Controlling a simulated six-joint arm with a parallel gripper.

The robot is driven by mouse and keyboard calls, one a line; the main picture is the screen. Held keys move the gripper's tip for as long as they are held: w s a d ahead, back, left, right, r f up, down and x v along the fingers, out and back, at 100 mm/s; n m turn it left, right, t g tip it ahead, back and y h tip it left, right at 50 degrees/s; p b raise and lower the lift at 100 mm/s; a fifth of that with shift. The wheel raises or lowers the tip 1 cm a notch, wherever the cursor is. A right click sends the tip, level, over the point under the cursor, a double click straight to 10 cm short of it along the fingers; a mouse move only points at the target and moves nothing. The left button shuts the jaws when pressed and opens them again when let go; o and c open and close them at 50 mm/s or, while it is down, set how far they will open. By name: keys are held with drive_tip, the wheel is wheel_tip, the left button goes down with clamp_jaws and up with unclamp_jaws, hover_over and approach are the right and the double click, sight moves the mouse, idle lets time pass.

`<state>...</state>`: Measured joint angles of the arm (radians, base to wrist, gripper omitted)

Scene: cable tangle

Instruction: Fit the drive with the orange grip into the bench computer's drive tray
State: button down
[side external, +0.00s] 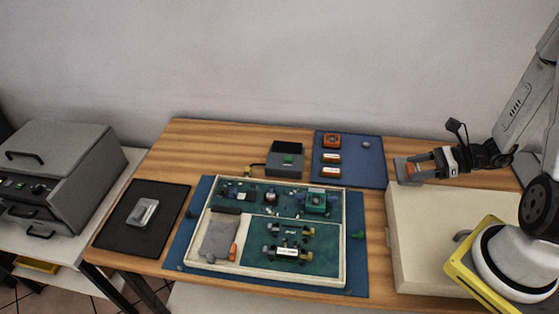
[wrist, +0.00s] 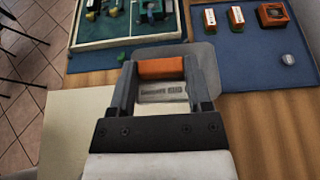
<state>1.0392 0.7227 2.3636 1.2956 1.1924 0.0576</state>
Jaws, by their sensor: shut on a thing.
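My gripper (side external: 424,165) is at the right, above the wooden table beside a cream box. In the wrist view my gripper (wrist: 160,80) is shut on the orange grip (wrist: 161,68) of a flat grey drive. The drive's plate (wrist: 203,55) extends beyond the fingertips; it also shows in the side view (side external: 402,171). The bench computer is a cream-rimmed open case (side external: 343,240) with green boards, left of my gripper and apart from the drive. At its front left is a flat grey area (side external: 217,238), apparently the drive tray, with a small orange piece (side external: 233,252) beside it.
The cream box (side external: 440,240) stands below my gripper. A blue mat (side external: 350,175) holds several orange-marked parts and a round grey piece. A dark box (side external: 285,165) stands behind the case. A black mat (side external: 120,230) with a metal part lies left.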

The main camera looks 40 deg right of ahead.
drive_tip(key=shift+r, duration=0.1)
drive_tip(key=shift+r, duration=2.9)
drive_tip(key=shift+a, duration=0.15)
drive_tip(key=w+a, duration=0.3)
drive_tip(key=a, duration=0.4)
drive_tip(key=shift+w, duration=0.15)
drive_tip(key=w+a+m+t+h, duration=0.1)
drive_tip(key=w+a, duration=0.1)
drive_tip(key=w, duration=0.5)
drive_tip(key=w+a+m+t+h, duration=0.1)
drive_tip(key=w+a+m+h, duration=0.1)
drive_tip(key=w, duration=0.5)
drive_tip(key=shift+w+a+r, duration=0.2)
drive_tip(key=shift+a+r, duration=0.15)
drive_tip(key=shift+a, duration=0.25)
